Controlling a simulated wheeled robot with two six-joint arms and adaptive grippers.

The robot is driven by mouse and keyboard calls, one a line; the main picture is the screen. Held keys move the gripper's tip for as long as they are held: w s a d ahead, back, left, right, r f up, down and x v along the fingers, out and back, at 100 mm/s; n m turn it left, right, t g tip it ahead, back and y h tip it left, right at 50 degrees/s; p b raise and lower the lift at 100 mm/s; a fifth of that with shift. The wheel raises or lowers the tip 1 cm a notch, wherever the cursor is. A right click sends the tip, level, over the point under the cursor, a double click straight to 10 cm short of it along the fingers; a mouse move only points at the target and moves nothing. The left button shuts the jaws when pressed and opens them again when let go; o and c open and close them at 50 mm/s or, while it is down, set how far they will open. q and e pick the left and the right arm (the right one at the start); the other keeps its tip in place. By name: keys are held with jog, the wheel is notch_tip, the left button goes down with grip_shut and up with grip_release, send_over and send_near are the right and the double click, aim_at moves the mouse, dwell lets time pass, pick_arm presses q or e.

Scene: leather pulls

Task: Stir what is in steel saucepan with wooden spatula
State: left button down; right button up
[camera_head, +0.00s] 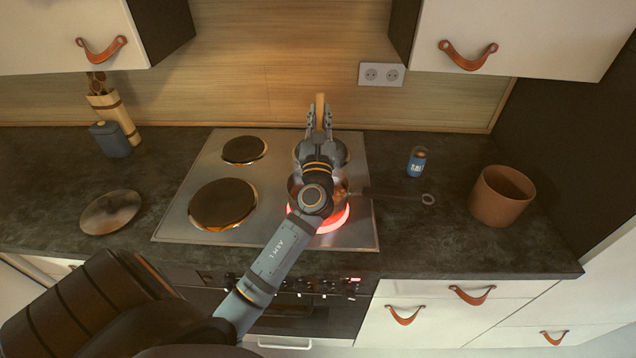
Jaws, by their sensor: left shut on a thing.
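My left gripper (320,118) is shut on the wooden spatula (320,104), whose pale handle stands up between the fingers. The gripper is over the right side of the hob, above the saucepan. The steel saucepan (342,190) sits on the glowing front right burner, mostly hidden behind my left arm. Its handle (400,196) points right and ends in a ring. The pan's contents and the lower end of the spatula are hidden by my wrist and arm. My right gripper is not in view.
The steel hob (270,232) has a glowing red front right burner (333,222). A blue can (416,161) and a brown pot (501,195) stand to the right.

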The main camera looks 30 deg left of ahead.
pick_arm(q)
jog(key=r+p, duration=0.1)
jog(key=r, duration=0.1)
jog(key=w+a+r+p, duration=0.1)
jog(key=r+p, duration=0.1)
jog(key=w+r+p, duration=0.1)
jog(key=r+p, duration=0.1)
jog(key=shift+w+a+r, duration=0.2)
jog(key=shift+w+a+r+p, duration=0.15)
jog(key=shift+w+r+p, duration=0.15)
jog(key=shift+p, duration=0.2)
notch_tip(320, 180, up, 5)
jog(key=p, duration=0.5)
jog(key=shift+s, duration=0.1)
